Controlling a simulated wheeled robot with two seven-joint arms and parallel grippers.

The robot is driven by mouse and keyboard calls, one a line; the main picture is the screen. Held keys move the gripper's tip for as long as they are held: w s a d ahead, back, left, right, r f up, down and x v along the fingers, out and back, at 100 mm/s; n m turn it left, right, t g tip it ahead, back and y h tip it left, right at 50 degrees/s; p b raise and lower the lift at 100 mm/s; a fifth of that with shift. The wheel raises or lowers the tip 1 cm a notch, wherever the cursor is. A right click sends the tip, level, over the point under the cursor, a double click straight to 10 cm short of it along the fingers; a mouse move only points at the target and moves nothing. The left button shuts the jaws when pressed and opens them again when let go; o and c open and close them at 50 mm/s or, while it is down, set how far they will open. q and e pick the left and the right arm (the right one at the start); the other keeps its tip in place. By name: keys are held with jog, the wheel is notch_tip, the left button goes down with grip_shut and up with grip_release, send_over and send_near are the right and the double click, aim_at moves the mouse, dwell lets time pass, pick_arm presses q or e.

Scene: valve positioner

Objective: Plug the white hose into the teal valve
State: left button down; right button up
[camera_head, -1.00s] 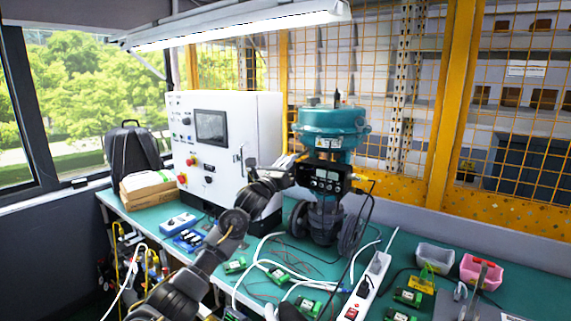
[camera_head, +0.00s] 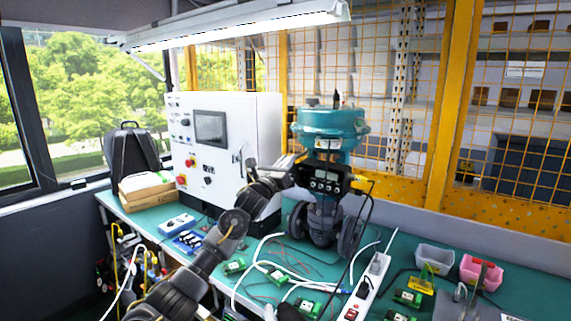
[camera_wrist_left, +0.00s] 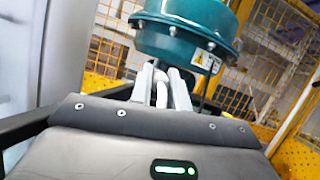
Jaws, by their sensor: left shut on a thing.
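The teal valve (camera_head: 330,122) stands upright on the bench, with a black box on its front. Its teal housing also fills the upper middle of the left wrist view (camera_wrist_left: 188,32). My left gripper (camera_head: 300,158) is at the left side of the valve, just below the teal housing. In the left wrist view its two grey fingers (camera_wrist_left: 161,85) are shut on the white hose (camera_wrist_left: 161,92), a short bent piece of which shows between them. The hose tip and any contact with the valve are hard to make out. A grey part at the lower right may be my right gripper (camera_head: 478,285).
A white control cabinet (camera_head: 235,145) stands close behind and left of my left gripper. White tubing, small green boards and a power strip (camera_head: 366,286) lie on the teal bench. A grey bin (camera_head: 434,257) and a pink bin (camera_head: 481,271) stand at right.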

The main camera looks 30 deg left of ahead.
pick_arm(q)
jog(key=shift+w, duration=0.3)
pick_arm(e)
jog(key=shift+f, duration=0.15)
pick_arm(q)
jog(key=c, duration=1.3)
grip_release()
jog(key=shift+o, duration=0.2)
jog(key=shift+f, duration=0.1)
jog(key=shift+s+f+b, duration=0.2)
jog(key=shift+s+b, duration=0.1)
jog(key=shift+s, duration=0.05)
jog(key=b+v, duration=0.2)
jog(key=v, duration=0.8)
jog(key=shift+r+b, duration=0.15)
jog(key=shift+b, duration=0.25)
pick_arm(e)
jog(key=d+f, duration=0.1)
jog(key=w+d+f, duration=0.1)
jog(key=shift+d+f, duration=0.1)
jog(key=shift+f, duration=0.3)
